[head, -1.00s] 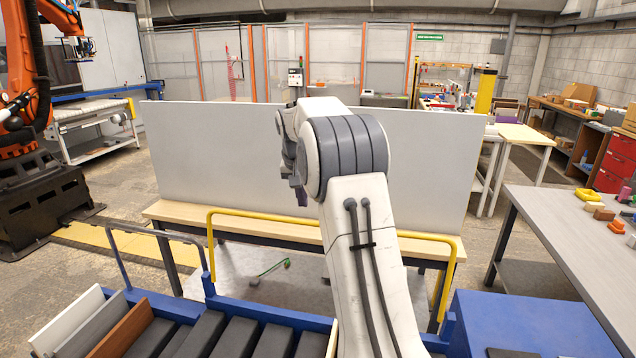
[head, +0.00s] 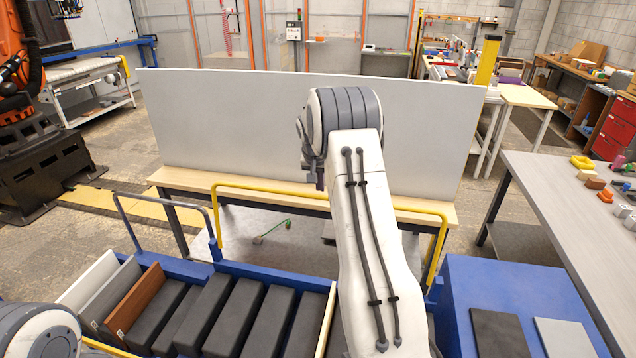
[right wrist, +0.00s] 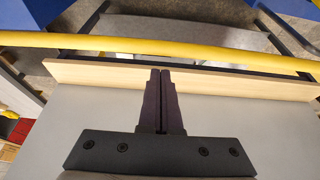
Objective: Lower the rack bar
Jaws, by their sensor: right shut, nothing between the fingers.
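The yellow rack bar (head: 270,192) stands raised on its two legs along the far side of the blue rack. It runs in front of the wooden ledge (head: 185,178) and the big pale board (head: 235,120). In the right wrist view the bar (right wrist: 90,42) crosses beyond my fingertips, apart from them. My right gripper (head: 318,181) is mostly hidden by my own arm in the head view. In the right wrist view that gripper (right wrist: 160,72) is shut and empty, with the pale board and ledge behind it. My left gripper is out of view; part of my left arm shows at lower left.
Several dark blocks (head: 236,318) and upright panels, one brown (head: 135,297), fill the blue rack. A blue box (head: 515,280) with flat plates is at right. A grey table (head: 575,205) stands beyond it. A thin dark rail (head: 140,232) rises at the rack's left.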

